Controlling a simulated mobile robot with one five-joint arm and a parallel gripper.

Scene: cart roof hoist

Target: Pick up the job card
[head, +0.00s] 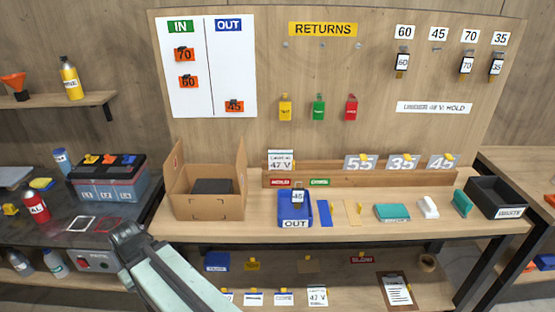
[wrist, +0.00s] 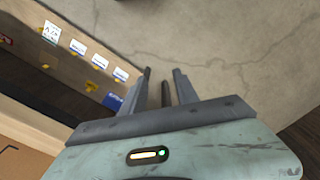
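No item in view is legibly labelled as the job card. A clipboard with a printed white sheet (head: 397,291) lies on the lower shelf at the right in the head view. A white card reading 47 V (head: 318,295) stands on that shelf left of it, and a similar white card (head: 281,159) stands at the back of the bench. My gripper (head: 128,232) is at the left front of the bench, well apart from all of these. In the wrist view its fingers (wrist: 162,75) are apart, over bare floor, with no held item visible between them.
A cardboard box (head: 208,205), a blue OUT tray (head: 296,222) and a black bin (head: 497,202) stand on the bench. Several small white cards (wrist: 98,61) line the lower shelf edge in the wrist view. Dark bench legs flank the shelf; the floor in front is clear.

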